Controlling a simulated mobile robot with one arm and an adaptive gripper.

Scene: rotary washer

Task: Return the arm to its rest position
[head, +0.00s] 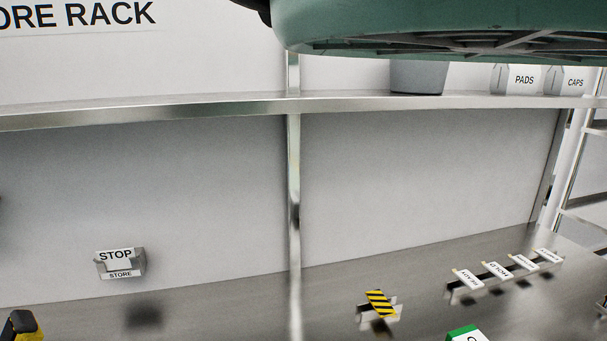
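A large teal thing with a ribbed, grid-like underside (440,30) fills the top right, close to the camera and cut off by the top edge. A small dark piece (262,8) touches its left end at the top edge; I cannot tell what it is. Whether anything holds the teal thing is out of frame.
A metal shelf (180,112) carries a grey bin (417,77) and boxes marked PADS (516,79) and CAPS (567,81). A yellow-black object (22,326) is at lower left.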

